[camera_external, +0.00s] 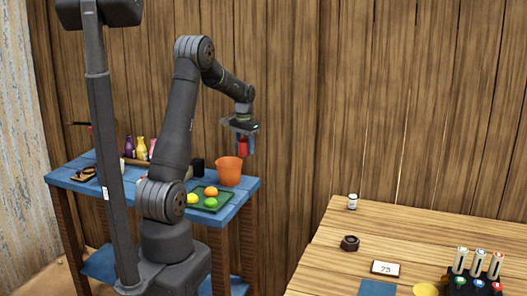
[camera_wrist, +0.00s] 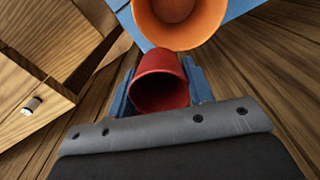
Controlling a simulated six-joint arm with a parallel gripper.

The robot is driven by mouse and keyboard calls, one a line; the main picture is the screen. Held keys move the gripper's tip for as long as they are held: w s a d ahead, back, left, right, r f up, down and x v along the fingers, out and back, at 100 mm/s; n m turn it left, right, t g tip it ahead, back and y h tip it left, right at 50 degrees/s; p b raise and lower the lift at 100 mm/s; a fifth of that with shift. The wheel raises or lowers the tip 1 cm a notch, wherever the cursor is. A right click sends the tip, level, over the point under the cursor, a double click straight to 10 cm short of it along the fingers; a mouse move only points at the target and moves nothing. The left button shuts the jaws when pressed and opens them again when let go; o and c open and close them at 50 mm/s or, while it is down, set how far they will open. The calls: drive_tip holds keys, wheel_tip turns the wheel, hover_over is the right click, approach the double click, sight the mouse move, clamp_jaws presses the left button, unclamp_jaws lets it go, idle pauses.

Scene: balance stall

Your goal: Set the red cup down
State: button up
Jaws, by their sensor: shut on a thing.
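The red cup (camera_external: 243,146) is in my gripper (camera_external: 240,132), held in the air close to the orange bucket, above the right end of the blue table in the outside view. In the wrist view the red cup (camera_wrist: 158,84) sits between the two blue fingers of my gripper (camera_wrist: 158,88), its open mouth turned toward the camera. My gripper is shut on the cup. The inside of the cup looks dark and its bottom is hard to make out.
An orange bucket (camera_external: 229,171) stands on the blue table (camera_external: 226,216), beside a green tray (camera_external: 217,207) of fruit. Bottles (camera_external: 141,148) stand farther left. A wooden table (camera_external: 330,240) at right holds a small white jar (camera_external: 352,201), a dark ring (camera_external: 349,243) and a number card (camera_external: 385,268).

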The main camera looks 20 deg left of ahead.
drive_tip(key=r, duration=0.2)
drive_tip(key=a+r, duration=0.1)
drive_tip(key=r, duration=0.2)
drive_tip(key=s+a+n, duration=0.3)
drive_tip(key=s+a, duration=0.1)
drive_tip(key=a, duration=0.9)
drive_tip(key=s+a+n, duration=0.2)
drive_tip(key=s+a, duration=0.3)
drive_tip(key=a, duration=0.8)
drive_tip(key=s+a+n, duration=0.3)
drive_tip(key=s+a, duration=0.1)
drive_tip(key=a, duration=0.9)
drive_tip(key=f, duration=1.2)
drive_tip(key=shift+s, duration=0.2)
drive_tip(key=shift+f, duration=2)
drive_tip(key=shift+f, duration=0.15)
drive_tip(key=o, duration=1)
drive_tip(key=shift+c, duration=0.2)
